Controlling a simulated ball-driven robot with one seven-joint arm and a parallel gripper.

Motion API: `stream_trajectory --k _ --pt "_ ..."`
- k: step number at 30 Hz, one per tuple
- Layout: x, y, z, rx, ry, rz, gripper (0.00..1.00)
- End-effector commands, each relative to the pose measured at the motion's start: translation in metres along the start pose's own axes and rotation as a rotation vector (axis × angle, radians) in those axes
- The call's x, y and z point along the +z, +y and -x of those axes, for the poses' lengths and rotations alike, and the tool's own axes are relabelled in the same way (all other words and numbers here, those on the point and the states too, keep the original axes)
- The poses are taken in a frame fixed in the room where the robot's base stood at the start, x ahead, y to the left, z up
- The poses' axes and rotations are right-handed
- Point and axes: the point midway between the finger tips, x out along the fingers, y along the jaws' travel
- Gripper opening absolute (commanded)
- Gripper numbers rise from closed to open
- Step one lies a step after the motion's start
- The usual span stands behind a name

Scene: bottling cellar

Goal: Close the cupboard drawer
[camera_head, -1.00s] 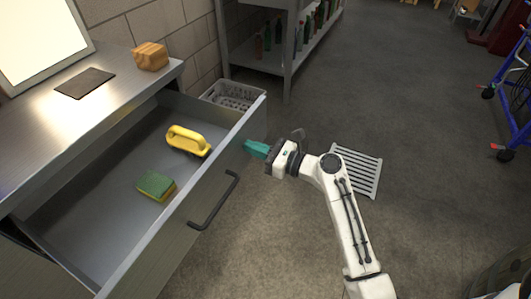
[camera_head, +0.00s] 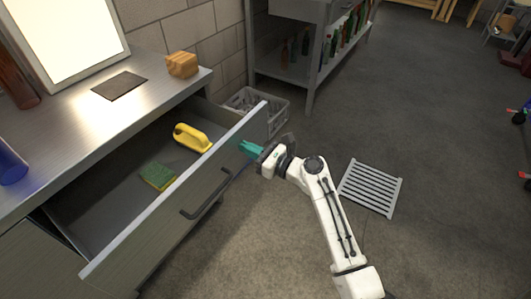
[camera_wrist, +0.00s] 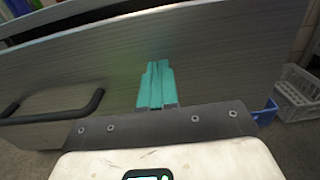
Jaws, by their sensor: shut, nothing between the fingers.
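The cupboard drawer (camera_head: 168,213) stands open, pulled out from under the metal worktop. Its grey front with a dark bar handle (camera_head: 206,197) faces my arm. Inside the drawer lie a yellow-handled brush (camera_head: 192,138) and a green and yellow sponge (camera_head: 157,176). My gripper (camera_head: 250,149), with teal fingers, is shut and empty. It is at the outer face of the drawer front, near its far end and beyond the handle. In the wrist view the teal fingers (camera_wrist: 156,85) point at the drawer front (camera_wrist: 210,60), with the handle (camera_wrist: 60,114) to the left. I cannot tell whether they touch it.
On the worktop (camera_head: 60,135) are a wooden block (camera_head: 182,65), a dark mat (camera_head: 119,86) and a bright panel (camera_head: 68,38). A grey crate (camera_head: 272,106) stands on the floor beyond the drawer. A floor grate (camera_head: 370,188) lies right of my arm.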

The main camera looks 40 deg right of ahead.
Motion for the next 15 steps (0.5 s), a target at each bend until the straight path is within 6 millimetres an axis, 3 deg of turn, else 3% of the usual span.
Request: stream_trajectory --k 3,15 --pt "0.003 0.002 -0.037 0.005 -0.002 0.001 0.00" --pt "-0.003 0.001 -0.147 0.003 -0.003 0.000 0.00"
